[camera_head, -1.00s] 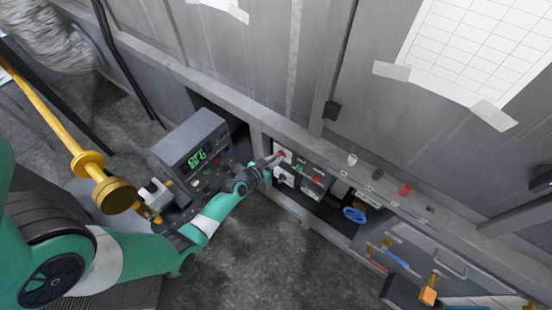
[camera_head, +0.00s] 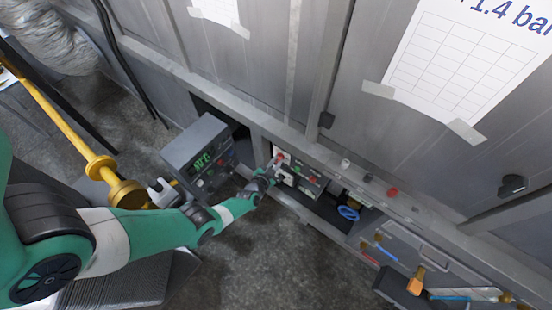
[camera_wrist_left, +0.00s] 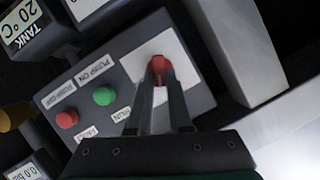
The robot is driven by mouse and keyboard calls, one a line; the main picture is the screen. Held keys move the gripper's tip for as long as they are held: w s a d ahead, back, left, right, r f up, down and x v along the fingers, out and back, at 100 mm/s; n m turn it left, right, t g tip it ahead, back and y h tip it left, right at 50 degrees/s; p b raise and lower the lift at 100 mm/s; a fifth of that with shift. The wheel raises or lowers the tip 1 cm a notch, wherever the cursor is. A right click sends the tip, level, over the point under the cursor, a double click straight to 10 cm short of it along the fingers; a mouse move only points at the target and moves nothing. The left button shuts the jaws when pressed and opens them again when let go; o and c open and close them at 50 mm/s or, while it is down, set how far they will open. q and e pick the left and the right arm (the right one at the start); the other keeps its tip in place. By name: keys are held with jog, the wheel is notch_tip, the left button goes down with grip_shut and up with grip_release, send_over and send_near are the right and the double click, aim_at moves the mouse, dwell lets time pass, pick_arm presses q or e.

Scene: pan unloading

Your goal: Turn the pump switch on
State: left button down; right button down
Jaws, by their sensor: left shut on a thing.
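The pump switch (camera_wrist_left: 159,64) is a red knob on a white plate (camera_wrist_left: 132,50) of a dark panel (camera_wrist_left: 85,95) labelled "PUMP ON". In the head view, the red switch (camera_head: 281,157) is small, at the panel under the ledge. My left gripper (camera_wrist_left: 158,75) is shut on the red switch, its two fingers reaching up to it in the wrist view. The fingers hide the switch's lower part. In the head view, my left gripper (camera_head: 274,168) is at the panel. My right gripper is not in view.
A green button (camera_wrist_left: 104,96) and a red button (camera_wrist_left: 67,119) sit beside the switch on the panel. A blue coil (camera_head: 348,212) lies right of the panel. A metal ledge (camera_head: 330,160) runs above.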

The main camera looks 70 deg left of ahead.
pick_arm(q)
jog(key=shift+w+d+f+m+t+y+b, duration=0.15)
jog(key=shift+f+m+y+b, duration=0.15)
jog(key=shift+m+y+b, duration=0.95)
jog(key=shift+d+f+m+t+y+b, duration=0.1)
jog(key=shift+f+m+y+b, duration=0.3)
jog(key=shift+m+b, duration=1.55)
jog(key=shift+w+d+f+m+t+y+b, duration=0.15)
jog(key=shift+m+y+b, duration=1)
jog(key=shift+m, duration=0.65)
jog(key=c, duration=0.8)
grip_release()
jog(key=shift+r, duration=0.1)
jog(key=shift+c, duration=0.2)
